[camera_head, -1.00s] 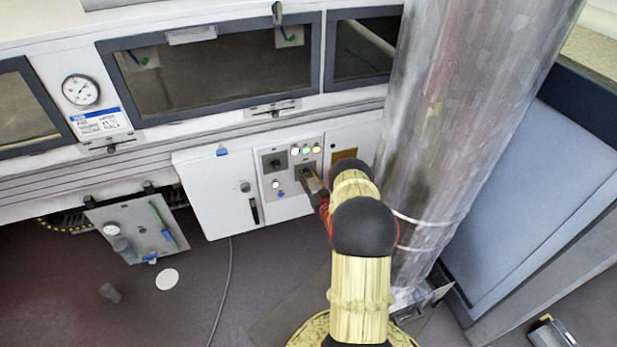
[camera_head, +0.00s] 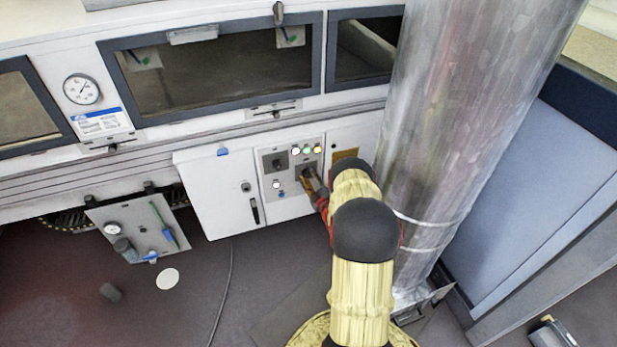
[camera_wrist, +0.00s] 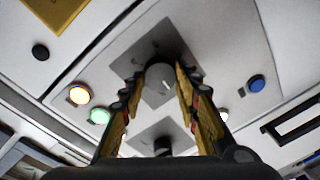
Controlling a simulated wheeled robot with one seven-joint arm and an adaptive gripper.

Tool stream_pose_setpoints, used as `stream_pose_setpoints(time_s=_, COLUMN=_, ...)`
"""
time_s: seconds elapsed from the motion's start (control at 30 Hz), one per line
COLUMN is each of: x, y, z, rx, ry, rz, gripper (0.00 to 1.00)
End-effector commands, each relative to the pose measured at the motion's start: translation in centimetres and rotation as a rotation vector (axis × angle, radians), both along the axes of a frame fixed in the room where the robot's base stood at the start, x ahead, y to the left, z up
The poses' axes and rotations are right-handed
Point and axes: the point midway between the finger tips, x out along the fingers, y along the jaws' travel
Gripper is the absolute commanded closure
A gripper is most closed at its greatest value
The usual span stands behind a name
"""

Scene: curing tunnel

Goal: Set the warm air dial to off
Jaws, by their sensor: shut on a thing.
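The control panel (camera_head: 292,203) on the white cabinet carries two dark dials on grey square plates. My gripper (camera_head: 308,179) reaches the right-hand dial (camera_head: 305,172), under the row of lights. In the wrist view its two fingers (camera_wrist: 160,85) are closed in on both sides of this dial (camera_wrist: 162,78), which has a round grey face with a small pale mark. The other dial (camera_head: 277,163) stands free to the left and also shows in the wrist view (camera_wrist: 162,147). The labels are too small to read, so I cannot tell the dial's setting by name.
White, green and yellow lights (camera_head: 307,149) glow above the held dial. A white button (camera_head: 276,184) and a blue one (camera_head: 281,195) sit lower left. A cabinet door (camera_head: 220,195) is left of the panel. A large metal duct (camera_head: 460,110) stands close right of my arm.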

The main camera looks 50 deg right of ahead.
Motion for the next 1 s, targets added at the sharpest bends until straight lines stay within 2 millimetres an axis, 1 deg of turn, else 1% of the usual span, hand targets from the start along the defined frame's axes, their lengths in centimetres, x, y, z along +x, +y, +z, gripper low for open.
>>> stream_pose_setpoints(time_s=0.03, x=0.50, y=-0.60, z=1.37, rx=-0.054, ry=0.001, rz=-0.001, gripper=0.94)
stream_pose_setpoints(time_s=0.3, x=0.60, y=-0.50, z=1.31, rx=-0.264, ry=0.117, rz=-0.002, gripper=0.94)
stream_pose_setpoints(time_s=0.5, x=0.66, y=-0.48, z=1.36, rx=-0.383, ry=0.181, rz=-0.004, gripper=0.94)
stream_pose_setpoints(time_s=0.73, x=0.66, y=-0.46, z=1.30, rx=-0.468, ry=0.230, rz=-0.005, gripper=0.94)
stream_pose_setpoints(time_s=1.0, x=0.65, y=-0.43, z=1.23, rx=-0.505, ry=0.251, rz=-0.004, gripper=0.94)
